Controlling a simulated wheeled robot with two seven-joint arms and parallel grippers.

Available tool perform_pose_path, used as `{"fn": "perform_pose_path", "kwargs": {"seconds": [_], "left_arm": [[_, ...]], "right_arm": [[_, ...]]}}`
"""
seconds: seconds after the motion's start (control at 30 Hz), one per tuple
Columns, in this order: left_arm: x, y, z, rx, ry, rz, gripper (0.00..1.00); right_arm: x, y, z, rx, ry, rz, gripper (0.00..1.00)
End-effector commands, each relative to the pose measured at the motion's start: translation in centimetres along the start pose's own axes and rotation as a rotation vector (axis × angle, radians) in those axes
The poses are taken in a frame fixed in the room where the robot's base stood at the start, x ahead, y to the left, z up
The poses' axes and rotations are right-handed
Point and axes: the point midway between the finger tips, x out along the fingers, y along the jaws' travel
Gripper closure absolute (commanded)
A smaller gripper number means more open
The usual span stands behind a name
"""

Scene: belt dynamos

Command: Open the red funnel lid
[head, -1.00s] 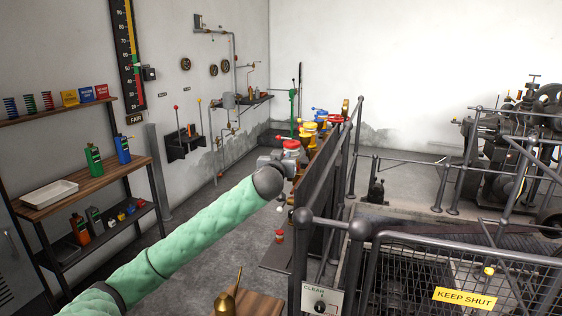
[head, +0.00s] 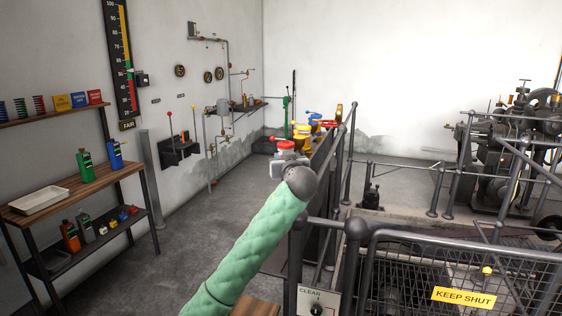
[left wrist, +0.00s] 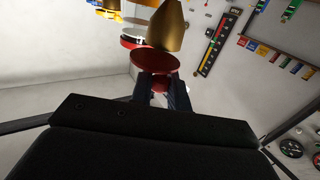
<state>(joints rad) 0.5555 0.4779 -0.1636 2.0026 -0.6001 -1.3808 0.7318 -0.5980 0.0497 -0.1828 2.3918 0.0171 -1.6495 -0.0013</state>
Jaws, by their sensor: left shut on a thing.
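The red funnel lid (head: 286,145) shows in the head view just above my left gripper (head: 277,165), by the near end of a dark upright panel. In the left wrist view the red lid (left wrist: 155,63) is a round disc at my left gripper's fingertips (left wrist: 162,80). A brass funnel cone (left wrist: 166,25) shows behind the disc, its wide end overlapping it in the picture. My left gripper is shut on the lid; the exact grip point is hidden. I cannot tell how far the lid is open. My right gripper is not in view.
Blue (head: 316,116) and yellow (head: 301,128) lidded funnels stand beyond the red one along the panel. Grey railings (head: 355,260) and a mesh guard with a KEEP SHUT sign (head: 463,297) lie to the right. Open floor (head: 190,220) lies to the left.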

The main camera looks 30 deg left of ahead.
Motion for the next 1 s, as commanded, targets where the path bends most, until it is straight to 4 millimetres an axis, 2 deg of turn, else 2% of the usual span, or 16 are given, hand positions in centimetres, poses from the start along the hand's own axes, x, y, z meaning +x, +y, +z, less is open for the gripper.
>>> {"fn": "perform_pose_path", "kwargs": {"seconds": [0.2, 0.6, 0.63, 0.7, 1.0], "left_arm": [[-0.01, 0.10, -0.23, -0.001, 0.003, -0.021, 1.00], [-0.01, 0.11, -0.30, -0.001, 0.004, -0.023, 1.00], [-0.01, 0.10, -0.30, -0.001, 0.004, -0.023, 0.77], [-0.02, 0.10, -0.28, -0.001, 0.004, -0.023, 0.64], [-0.17, 0.14, -0.06, 0.000, 0.002, -0.023, 0.64]], "right_arm": [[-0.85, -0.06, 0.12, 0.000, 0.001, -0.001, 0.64], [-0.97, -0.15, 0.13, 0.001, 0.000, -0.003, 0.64], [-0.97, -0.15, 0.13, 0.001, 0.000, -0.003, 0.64], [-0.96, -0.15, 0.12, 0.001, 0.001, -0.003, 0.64], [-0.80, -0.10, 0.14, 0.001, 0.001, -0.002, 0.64]]}}
